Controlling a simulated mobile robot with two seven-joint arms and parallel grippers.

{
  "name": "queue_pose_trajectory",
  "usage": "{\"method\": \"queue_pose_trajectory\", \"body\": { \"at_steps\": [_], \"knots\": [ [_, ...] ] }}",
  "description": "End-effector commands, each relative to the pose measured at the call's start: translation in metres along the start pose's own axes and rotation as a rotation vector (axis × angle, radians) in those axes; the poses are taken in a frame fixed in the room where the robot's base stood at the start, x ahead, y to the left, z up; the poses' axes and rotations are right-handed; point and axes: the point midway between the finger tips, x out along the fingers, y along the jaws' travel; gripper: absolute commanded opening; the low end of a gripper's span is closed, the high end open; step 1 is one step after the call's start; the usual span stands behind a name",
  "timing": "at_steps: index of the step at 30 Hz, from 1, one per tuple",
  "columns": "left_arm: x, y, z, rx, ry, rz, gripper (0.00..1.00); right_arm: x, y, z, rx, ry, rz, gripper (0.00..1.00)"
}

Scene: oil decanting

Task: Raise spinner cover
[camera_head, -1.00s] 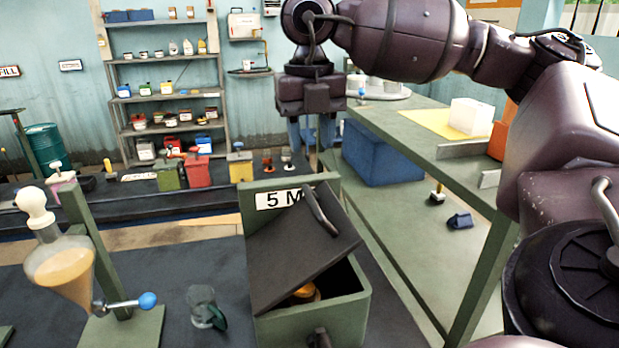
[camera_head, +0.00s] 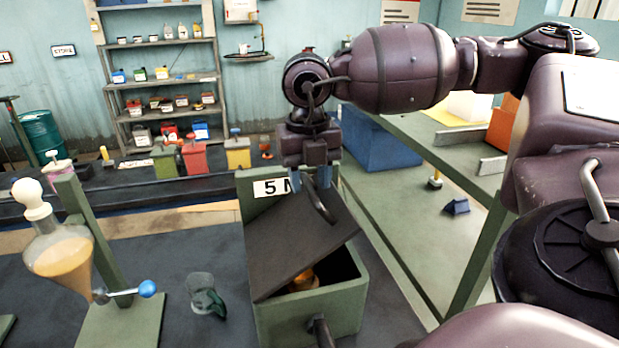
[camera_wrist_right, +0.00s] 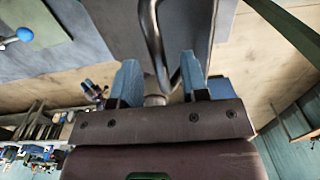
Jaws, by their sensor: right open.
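The spinner cover (camera_head: 295,250) is a dark flat lid lying skewed and tilted on a green box (camera_head: 312,320), leaving a gap at the front right. A brass-coloured part (camera_head: 304,281) shows through the gap. The cover has a bent bar handle (camera_head: 320,204). My right gripper (camera_head: 310,178) points down at the handle, with blue fingers apart and empty. In the right wrist view the cover (camera_wrist_right: 195,30) and its handle (camera_wrist_right: 152,35) show at the top, and the handle's lower bend reaches between the open fingers (camera_wrist_right: 160,75). My left gripper is not in view.
A label plate (camera_head: 270,187) stands at the box's back. To the left are a glass funnel (camera_head: 60,255) on a green stand (camera_head: 125,315) and a glass mug (camera_head: 205,295). A blue bin (camera_head: 375,145) and a green bench frame (camera_head: 475,255) are to the right.

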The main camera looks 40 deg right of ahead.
Motion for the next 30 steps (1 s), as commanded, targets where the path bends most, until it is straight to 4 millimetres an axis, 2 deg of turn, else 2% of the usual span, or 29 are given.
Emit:
{"method": "queue_pose_trajectory", "body": {
  "at_steps": [11,20,30],
  "knots": [
    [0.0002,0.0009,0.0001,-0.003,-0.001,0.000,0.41,0.0060,0.0001,-0.0003,-0.001,0.000,0.001,0.41],
    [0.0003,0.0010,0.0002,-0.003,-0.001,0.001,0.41,0.0057,0.0001,-0.0002,-0.001,0.000,0.001,0.00],
    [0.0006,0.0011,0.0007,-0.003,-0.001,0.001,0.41,0.0044,0.0017,-0.0001,-0.001,-0.001,0.001,0.00]
  ]
}}
